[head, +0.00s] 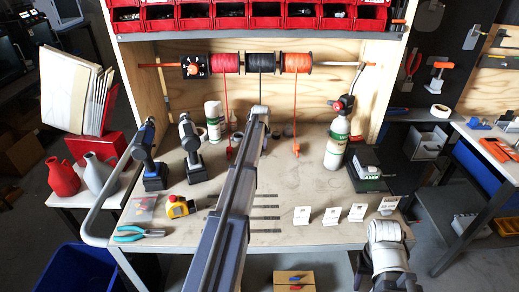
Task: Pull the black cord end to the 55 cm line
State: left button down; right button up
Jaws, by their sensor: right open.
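The black cord spool (260,62) hangs in the middle of the rod, between a red spool (224,63) and an orange-red spool (297,63). My left arm stretches in front of the black cord and hides its lower part and end; the left gripper is hidden too. The red cord end (229,153) and the orange cord end (296,150) hang free on either side. Several dark measuring lines (265,206) mark the bench top; I cannot read which is 55 cm. My right gripper (386,232) is open, at the bench's front right, away from the cords.
Two drills (190,150) stand left on the workbench (225,238), with a yellow tape measure (179,207) and pliers (136,234) in front. White cards (332,216) stand at the front right.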

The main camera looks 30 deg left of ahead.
pick_arm(q)
jog(key=shift+r, duration=0.2)
pick_arm(e)
jog(key=shift+r, duration=0.2)
pick_arm(q)
jog(key=shift+r+p, duration=1.6)
jog(key=shift+p, duration=0.2)
pick_arm(e)
notch_tip(320, 180, up, 3)
jog(key=shift+r, duration=0.1)
